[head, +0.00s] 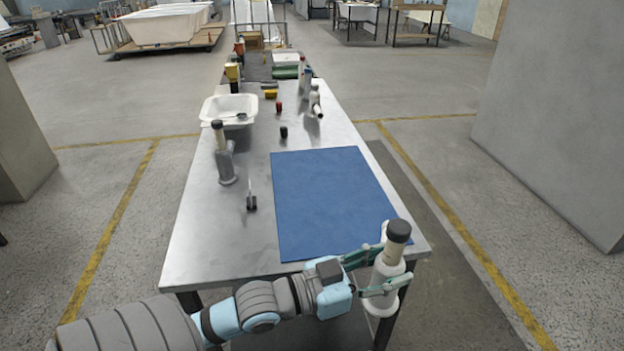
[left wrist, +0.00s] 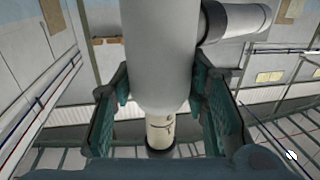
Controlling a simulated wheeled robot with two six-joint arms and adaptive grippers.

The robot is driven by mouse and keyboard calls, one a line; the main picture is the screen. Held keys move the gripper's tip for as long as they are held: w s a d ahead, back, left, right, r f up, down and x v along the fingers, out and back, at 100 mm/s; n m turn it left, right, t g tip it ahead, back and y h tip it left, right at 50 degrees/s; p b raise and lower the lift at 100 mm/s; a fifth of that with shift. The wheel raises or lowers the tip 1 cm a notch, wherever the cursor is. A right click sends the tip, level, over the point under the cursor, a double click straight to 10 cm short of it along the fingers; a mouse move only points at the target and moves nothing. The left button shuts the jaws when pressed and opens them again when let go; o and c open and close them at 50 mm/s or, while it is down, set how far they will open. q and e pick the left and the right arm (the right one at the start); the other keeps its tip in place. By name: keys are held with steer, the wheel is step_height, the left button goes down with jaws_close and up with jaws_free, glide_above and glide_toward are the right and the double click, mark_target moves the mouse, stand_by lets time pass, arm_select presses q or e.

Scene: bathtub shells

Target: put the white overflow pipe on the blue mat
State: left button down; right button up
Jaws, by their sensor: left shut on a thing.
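The white overflow pipe (head: 385,272) has a pale neck and a dark cap and stands roughly upright. My left gripper (head: 379,279) is shut on it, past the near right corner of the table, with the pipe in front of the table edge. The blue mat (head: 330,200) lies flat and bare on the table, behind and to the left of the pipe. In the left wrist view the white pipe (left wrist: 160,60) fills the middle between the two green fingers (left wrist: 167,105), with a dark-ended side branch at upper right. My right gripper is not in view.
A grey pipe (head: 225,163) with a dark cap stands left of the mat, and a small dark-based item (head: 251,202) is near it. A white basin (head: 229,109), another whitish pipe (head: 316,102) and several small parts are farther back. The metal table (head: 215,230) is bare at front left.

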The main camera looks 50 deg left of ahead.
arm_select(q)
steer(key=w+a+y, duration=0.1)
steer(key=w, duration=0.1)
steer(key=w+a+n+y+b, duration=0.1)
steer(key=w+a, duration=0.1)
steer(key=w+a+n+t+y+b, duration=0.1)
steer(key=w+a, duration=0.1)
steer(key=w, duration=0.1)
steer(key=shift+a+r, duration=0.15)
steer(key=shift+r, duration=0.05)
steer(key=w+a+r+n+y+b, duration=0.2)
steer(key=w+a+r+n+y, duration=0.3)
steer(key=a, duration=0.3)
steer(key=w+a+r+n+y+b, duration=0.2)
steer(key=w+a+r+y, duration=0.3)
steer(key=a, duration=0.4)
step_height(320, 180, down, 19)
steer(key=s+y+b, duration=0.1)
steer(key=b, duration=0.6)
steer(key=shift+s+g, duration=0.15)
steer(key=shift+g, duration=0.15)
steer(key=c, duration=0.9)
jaws_free()
steer(key=shift+c, duration=0.2)
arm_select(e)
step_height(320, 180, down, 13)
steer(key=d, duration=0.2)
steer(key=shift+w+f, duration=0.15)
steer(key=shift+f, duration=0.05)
